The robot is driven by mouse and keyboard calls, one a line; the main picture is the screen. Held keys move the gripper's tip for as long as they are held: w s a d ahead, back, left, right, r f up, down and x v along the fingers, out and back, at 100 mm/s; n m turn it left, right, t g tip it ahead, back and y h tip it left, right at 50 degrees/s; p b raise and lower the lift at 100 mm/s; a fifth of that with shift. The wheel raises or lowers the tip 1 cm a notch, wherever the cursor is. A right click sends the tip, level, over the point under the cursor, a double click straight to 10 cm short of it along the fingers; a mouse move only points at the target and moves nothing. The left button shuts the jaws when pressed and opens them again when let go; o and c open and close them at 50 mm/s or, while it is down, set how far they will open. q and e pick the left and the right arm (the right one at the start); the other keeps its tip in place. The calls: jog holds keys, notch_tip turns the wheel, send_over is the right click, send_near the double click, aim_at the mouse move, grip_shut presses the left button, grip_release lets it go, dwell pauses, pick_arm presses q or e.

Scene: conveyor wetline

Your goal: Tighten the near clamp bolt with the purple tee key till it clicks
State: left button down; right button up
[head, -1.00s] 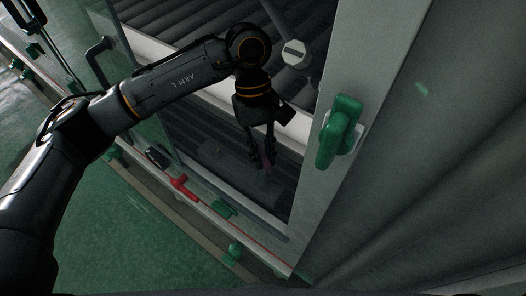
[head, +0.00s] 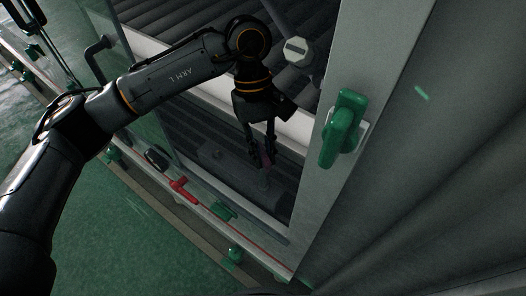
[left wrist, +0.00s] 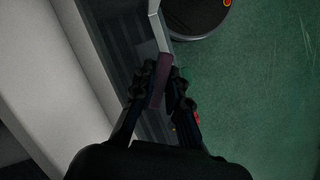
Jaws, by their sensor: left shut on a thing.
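My left gripper (head: 261,158) is shut on the purple tee key (head: 266,160), inside the frame opening of the machine. In the left wrist view the purple bar of the key (left wrist: 161,80) lies between the two dark fingers (left wrist: 160,92). A thin pale shaft shows just below the fingers in the head view, over a dim grey block (head: 262,190). I cannot tell whether the key's tip touches a bolt there; the clamp bolt itself is too dark to make out. My right gripper is not in view.
A red tee-shaped handle (head: 183,190) and a green part (head: 222,211) sit along the lower rail. A large green handle (head: 342,128) is on the frame post at right. A pale octagonal knob (head: 296,51) stands behind the gripper. Green floor lies at left.

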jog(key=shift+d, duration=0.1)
pick_arm(q)
jog(key=shift+d+r+p, duration=0.1)
jog(key=shift+r+p, duration=0.7)
jog(key=shift+r, duration=1.75)
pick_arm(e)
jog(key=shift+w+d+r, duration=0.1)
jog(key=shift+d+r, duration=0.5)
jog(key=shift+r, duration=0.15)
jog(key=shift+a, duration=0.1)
